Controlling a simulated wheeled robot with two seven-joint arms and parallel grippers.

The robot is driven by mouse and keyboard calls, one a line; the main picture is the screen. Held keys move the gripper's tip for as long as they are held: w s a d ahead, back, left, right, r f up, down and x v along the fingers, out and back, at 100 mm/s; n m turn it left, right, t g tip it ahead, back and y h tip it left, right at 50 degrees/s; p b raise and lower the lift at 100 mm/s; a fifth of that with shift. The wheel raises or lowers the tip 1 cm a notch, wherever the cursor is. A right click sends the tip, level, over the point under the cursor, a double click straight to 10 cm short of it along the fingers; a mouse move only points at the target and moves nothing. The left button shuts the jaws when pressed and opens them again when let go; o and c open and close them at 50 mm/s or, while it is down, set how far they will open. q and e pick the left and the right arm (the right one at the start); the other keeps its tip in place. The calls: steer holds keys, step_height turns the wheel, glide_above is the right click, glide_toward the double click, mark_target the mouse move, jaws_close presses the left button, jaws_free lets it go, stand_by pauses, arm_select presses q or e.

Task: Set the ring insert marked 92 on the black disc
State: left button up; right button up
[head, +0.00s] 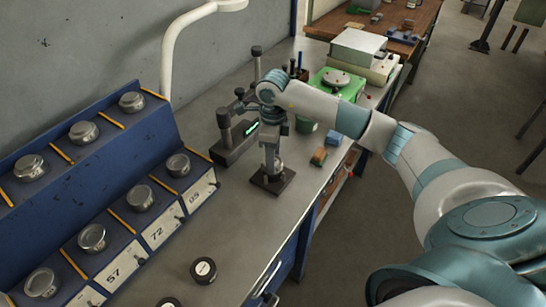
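Metal ring inserts sit in two rows on a sloped blue rack at the left. Other cards read 72 and 57. A black disc (204,270) with a pale centre lies on the bench in front of the rack; another dark round thing (168,302) is cut by the lower edge. My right gripper (271,162) points down over a dark square base with a silvery piece; its fingers are too small to judge. My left gripper is out of view.
A dark gauge stand (235,140) with a green display stands just left of my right gripper.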

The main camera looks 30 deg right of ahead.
steer(key=shift+r, duration=0.1)
stand_by(0.7)
steer(key=shift+f+b, duration=0.6)
steer(key=shift+b, duration=0.2)
stand_by(0.3)
steer(key=o, duration=1.2)
steer(key=shift+o, duration=0.2)
step_height(320, 180, up, 11)
steer(key=p, duration=0.5)
steer(key=shift+s+f, duration=0.1)
stand_by(0.8)
